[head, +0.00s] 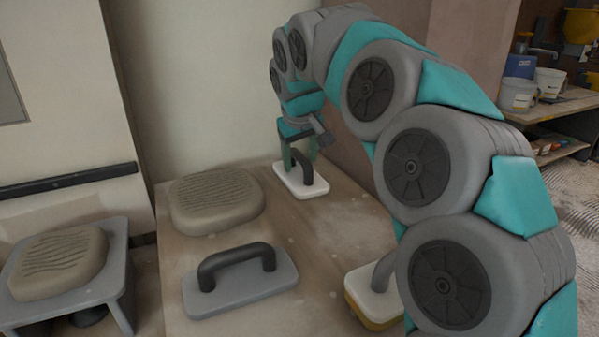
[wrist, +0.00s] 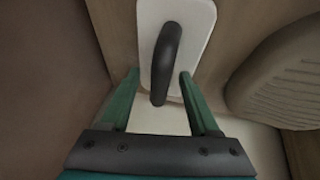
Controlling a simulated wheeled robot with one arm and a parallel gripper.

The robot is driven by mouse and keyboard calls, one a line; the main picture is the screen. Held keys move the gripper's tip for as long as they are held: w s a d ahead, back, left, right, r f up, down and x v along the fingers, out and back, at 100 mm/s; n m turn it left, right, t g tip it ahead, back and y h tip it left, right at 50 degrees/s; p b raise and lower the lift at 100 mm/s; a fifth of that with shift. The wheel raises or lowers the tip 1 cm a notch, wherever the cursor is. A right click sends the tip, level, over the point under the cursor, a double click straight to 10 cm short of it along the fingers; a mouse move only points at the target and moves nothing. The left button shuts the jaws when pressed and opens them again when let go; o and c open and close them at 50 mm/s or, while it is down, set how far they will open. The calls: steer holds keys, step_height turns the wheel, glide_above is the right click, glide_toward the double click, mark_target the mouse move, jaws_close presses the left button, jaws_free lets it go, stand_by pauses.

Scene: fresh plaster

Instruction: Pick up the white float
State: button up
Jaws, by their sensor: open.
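The white float (head: 302,187) is a white plate with a dark arched handle. It lies flat at the far end of the wooden table, near the wall. My gripper (head: 300,150) is above it, pointing down. In the wrist view the float (wrist: 200,20) is ahead, and its dark handle shows between the two green fingers of my gripper (wrist: 158,78). The fingers are open, one on each side of the handle's near end, with gaps to it. I cannot tell how high the fingertips are above the plate.
A grey float (head: 240,282) and a float with a yellowish base (head: 372,298) lie on the table (head: 220,325). A ridged plaster mound (head: 217,200) sits left of the white float. Another mound (head: 58,262) rests on a grey stand (head: 115,270). A shelf with buckets (head: 518,95) stands at right.

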mark_target(300, 154)
jaws_close()
stand_by(0.3)
steer(key=shift+r, duration=0.15)
stand_by(0.4)
steer(key=shift+s+r, duration=0.1)
steer(key=shift+r, duration=1.6)
steer(key=s+r+b, duration=0.1)
steer(key=s+b, duration=0.1)
steer(key=s, duration=1.3)
steer(key=shift+s+d+r, duration=0.15)
steer(key=shift+s+r, duration=0.05)
steer(key=shift+s, duration=0.2)
steer(key=c, duration=0.6)
jaws_free()
jaws_close()
